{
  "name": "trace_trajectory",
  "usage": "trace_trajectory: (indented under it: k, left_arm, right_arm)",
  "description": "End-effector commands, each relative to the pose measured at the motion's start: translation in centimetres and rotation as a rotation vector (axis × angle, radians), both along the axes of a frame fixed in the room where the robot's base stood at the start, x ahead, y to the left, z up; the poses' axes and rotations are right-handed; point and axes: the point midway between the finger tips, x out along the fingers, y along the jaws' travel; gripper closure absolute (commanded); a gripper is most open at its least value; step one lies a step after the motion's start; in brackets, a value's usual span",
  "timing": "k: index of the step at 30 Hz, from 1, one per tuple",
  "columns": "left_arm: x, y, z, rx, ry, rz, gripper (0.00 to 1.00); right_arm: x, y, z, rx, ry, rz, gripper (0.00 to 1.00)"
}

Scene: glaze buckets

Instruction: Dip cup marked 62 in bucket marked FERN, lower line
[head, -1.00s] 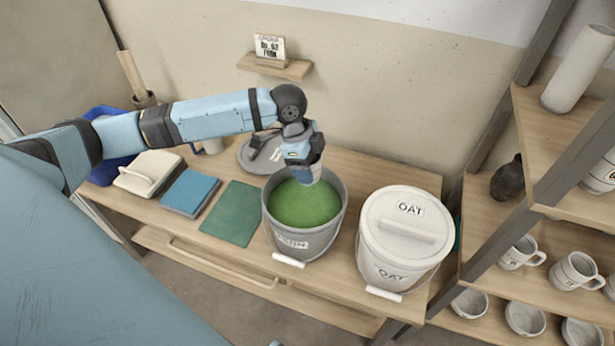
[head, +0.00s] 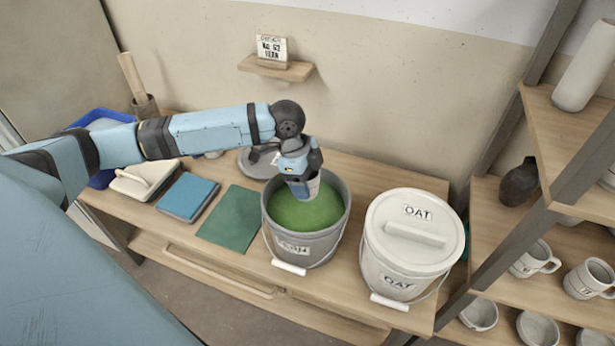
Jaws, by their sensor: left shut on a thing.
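A grey bucket (head: 338,217) stands on the table, open and filled with green glaze (head: 300,212). Its front label is too blurred to read. My left gripper (head: 303,182) points down over the back of the bucket's opening. It is shut on a small pale cup (head: 313,186), mostly hidden by the fingers. The cup's lower end is at or just above the glaze; I cannot tell whether it touches. No marking on the cup is readable. My right gripper is not in view.
A white lidded bucket marked OAT (head: 405,240) stands right of the grey one. A green mat (head: 230,219), a blue pad (head: 187,196) and a cream lid (head: 145,181) lie left. A grey disc (head: 250,166) lies behind. Shelves with mugs (head: 535,259) stand right.

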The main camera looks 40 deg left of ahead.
Motion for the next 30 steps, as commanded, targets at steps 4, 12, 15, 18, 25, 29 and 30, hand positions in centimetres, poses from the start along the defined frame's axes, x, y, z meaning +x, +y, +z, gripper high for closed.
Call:
trace_trajectory:
  k: [4, 12, 15, 18, 25, 29, 30]
  left_arm:
    - [0.0, 0.1, 0.0, 0.0, 0.0, 0.001, 0.63]
    - [0.0, 0.1, -1.4, -0.001, 0.002, 0.001, 0.63]
    - [0.0, 0.1, -2.2, 0.0, 0.001, 0.002, 0.63]
    - [0.0, 0.1, -3.0, 0.0, 0.001, 0.002, 0.63]
    - [0.0, 0.0, -4.4, -0.001, 0.0, 0.001, 0.63]
    - [0.0, 0.0, -4.5, -0.001, -0.001, 0.0, 0.63]
    - [0.0, 0.1, -4.5, -0.001, -0.001, 0.0, 0.63]
  right_arm:
    - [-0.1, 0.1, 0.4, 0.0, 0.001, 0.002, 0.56]
    - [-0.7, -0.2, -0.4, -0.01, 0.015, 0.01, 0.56]
    - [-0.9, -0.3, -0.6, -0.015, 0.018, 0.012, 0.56]
    - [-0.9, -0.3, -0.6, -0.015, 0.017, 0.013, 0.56]
    - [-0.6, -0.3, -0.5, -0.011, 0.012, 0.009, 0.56]
    - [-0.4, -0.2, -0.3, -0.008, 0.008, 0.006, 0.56]
    - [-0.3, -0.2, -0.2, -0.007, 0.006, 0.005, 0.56]
